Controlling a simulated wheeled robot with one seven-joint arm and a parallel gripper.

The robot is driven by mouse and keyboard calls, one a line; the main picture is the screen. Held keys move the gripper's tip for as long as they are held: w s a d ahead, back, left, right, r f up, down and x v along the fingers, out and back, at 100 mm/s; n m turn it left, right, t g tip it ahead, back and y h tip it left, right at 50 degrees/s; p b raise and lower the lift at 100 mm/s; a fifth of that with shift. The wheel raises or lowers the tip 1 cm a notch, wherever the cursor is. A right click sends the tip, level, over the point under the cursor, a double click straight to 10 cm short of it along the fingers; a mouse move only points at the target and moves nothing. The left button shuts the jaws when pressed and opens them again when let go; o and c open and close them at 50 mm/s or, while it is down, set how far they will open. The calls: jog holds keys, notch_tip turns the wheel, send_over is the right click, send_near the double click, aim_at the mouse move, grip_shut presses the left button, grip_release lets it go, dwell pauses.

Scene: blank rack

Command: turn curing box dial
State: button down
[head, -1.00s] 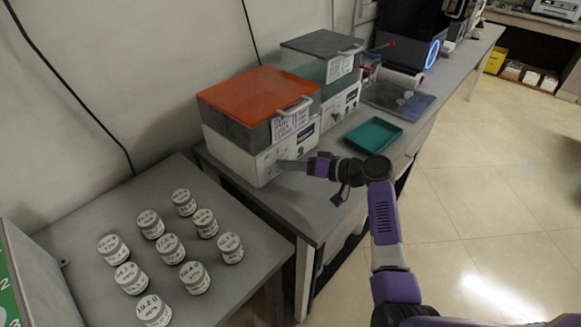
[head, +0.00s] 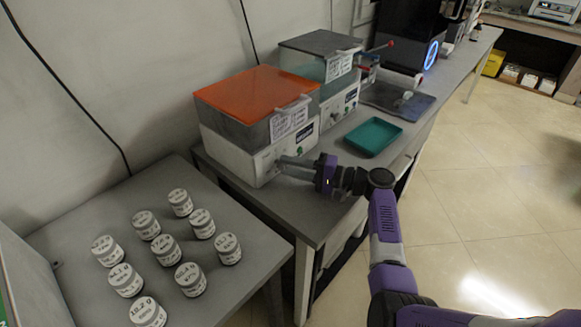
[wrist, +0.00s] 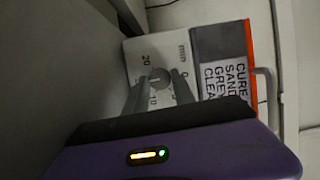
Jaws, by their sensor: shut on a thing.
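The curing box (head: 262,115) with the orange lid stands on the grey bench, its white front panel facing my arm. Its dial (wrist: 159,79) shows in the wrist view, a round grey knob with printed numbers around it. My gripper (wrist: 158,88) is at the front panel, with one finger on each side of the dial, shut on it. In the head view my gripper (head: 283,162) reaches the lower front of the box and hides the dial. A label (wrist: 224,80) beside the panel reads "CURE SAND GREY CLEA", cut off at the edge.
A second box with a grey lid (head: 320,43) stands behind the first. A teal tray (head: 373,136) lies on the bench to the right of my gripper. Several labelled jars (head: 165,250) stand on the lower left table.

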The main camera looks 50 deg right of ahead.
jog(key=shift+a+m, duration=0.1)
jog(key=shift+m, duration=0.2)
jog(key=c, duration=1.1)
grip_release()
jog(key=shift+o, duration=0.2)
jog(key=v, duration=0.7)
jog(key=shift+s+d+f, duration=0.15)
jog(key=shift+s+d, duration=0.1)
jog(key=shift+s, duration=0.1)
